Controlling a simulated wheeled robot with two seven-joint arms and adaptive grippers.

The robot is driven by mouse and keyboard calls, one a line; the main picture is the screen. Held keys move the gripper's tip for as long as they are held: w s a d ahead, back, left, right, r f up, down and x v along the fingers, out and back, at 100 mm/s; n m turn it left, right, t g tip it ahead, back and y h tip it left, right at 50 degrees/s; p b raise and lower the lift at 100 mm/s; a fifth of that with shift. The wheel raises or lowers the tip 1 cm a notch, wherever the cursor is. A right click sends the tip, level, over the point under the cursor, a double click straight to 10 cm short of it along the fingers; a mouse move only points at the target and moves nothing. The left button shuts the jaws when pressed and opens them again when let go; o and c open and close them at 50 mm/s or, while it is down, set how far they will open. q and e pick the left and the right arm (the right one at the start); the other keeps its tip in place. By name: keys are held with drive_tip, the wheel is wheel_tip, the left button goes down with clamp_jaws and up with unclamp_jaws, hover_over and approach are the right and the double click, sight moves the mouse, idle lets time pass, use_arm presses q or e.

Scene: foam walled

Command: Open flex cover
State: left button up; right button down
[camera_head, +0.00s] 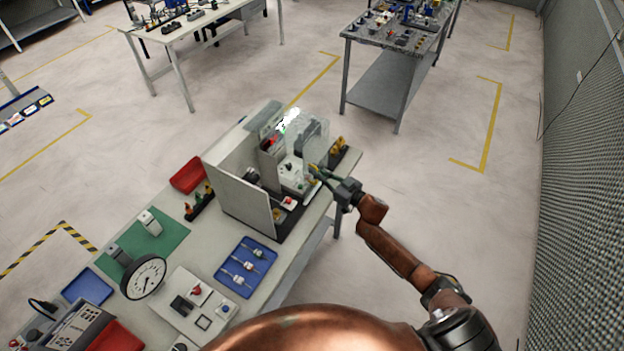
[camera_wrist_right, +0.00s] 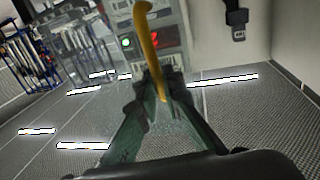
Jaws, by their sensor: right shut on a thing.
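The flex cover (camera_head: 316,148) looks like a clear panel at the right side of the grey-white machine (camera_head: 288,160) on the bench. A yellow handle (camera_wrist_right: 147,42) runs down between my right gripper's green fingers in the right wrist view. My right gripper (camera_head: 318,172) is at the machine's right front, shut on this yellow handle; its fingertips also show in the right wrist view (camera_wrist_right: 160,92). How far the cover stands open is hard to tell. My left gripper is not in view.
A tall light panel (camera_head: 237,192) stands at the machine's left. A blue tray (camera_head: 233,280), a round gauge (camera_head: 146,278) and a red bin (camera_head: 188,175) are on the bench. Open floor lies right of the bench, up to a mesh wall (camera_head: 590,200).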

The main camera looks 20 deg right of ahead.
idle(0.3)
drive_tip(key=c, duration=2.3)
unclamp_jaws()
drive_tip(key=shift+c, duration=0.2)
drive_tip(key=shift+d, duration=0.1)
drive_tip(key=v, duration=1.2)
